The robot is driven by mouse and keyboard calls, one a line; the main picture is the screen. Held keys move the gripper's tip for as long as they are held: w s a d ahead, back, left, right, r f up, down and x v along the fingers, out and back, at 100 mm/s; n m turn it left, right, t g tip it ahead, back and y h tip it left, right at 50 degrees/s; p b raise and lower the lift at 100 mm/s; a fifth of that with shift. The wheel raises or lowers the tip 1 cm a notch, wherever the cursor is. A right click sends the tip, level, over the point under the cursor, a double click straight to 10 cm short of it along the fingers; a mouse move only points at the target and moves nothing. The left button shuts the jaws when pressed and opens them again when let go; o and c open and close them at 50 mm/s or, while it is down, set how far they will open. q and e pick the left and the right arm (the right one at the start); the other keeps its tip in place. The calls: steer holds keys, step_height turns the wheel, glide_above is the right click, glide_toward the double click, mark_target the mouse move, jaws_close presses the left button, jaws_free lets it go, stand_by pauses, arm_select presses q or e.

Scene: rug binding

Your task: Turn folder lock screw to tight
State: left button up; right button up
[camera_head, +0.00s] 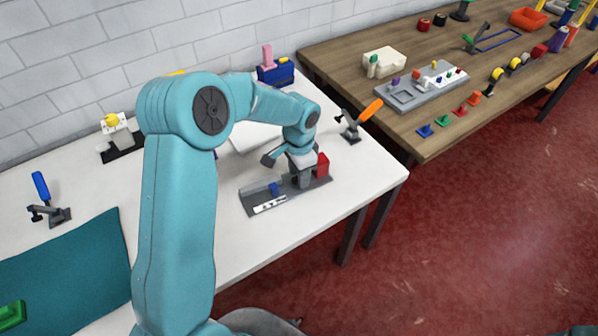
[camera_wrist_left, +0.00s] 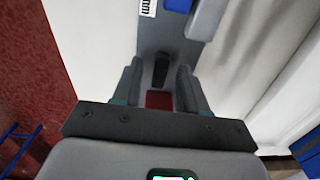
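A grey folder fixture (camera_head: 262,207) lies on the white table, with a blue block (camera_head: 274,188) and a red block (camera_head: 322,165) on it. My left gripper (camera_head: 302,180) reaches down over the fixture between these blocks. In the left wrist view the two fingers of my left gripper (camera_wrist_left: 159,85) stand apart on either side of a dark upright part (camera_wrist_left: 160,70), possibly the lock screw. A red surface (camera_wrist_left: 159,99) shows below it. Contact with the fingers cannot be told. The screw's turn position is not readable. My right gripper is not in view.
An orange-handled clamp (camera_head: 352,122) stands right of the fixture, and a blue-handled clamp (camera_head: 49,200) at the left. A teal mat (camera_head: 75,270) covers the front left. A wooden table (camera_head: 440,140) with several small parts is at the right. The white table's front right is clear.

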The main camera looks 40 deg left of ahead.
arm_select(q)
step_height(320, 180, up, 16)
steer(key=shift+r, duration=0.15)
stand_by(0.4)
stand_by(0.5)
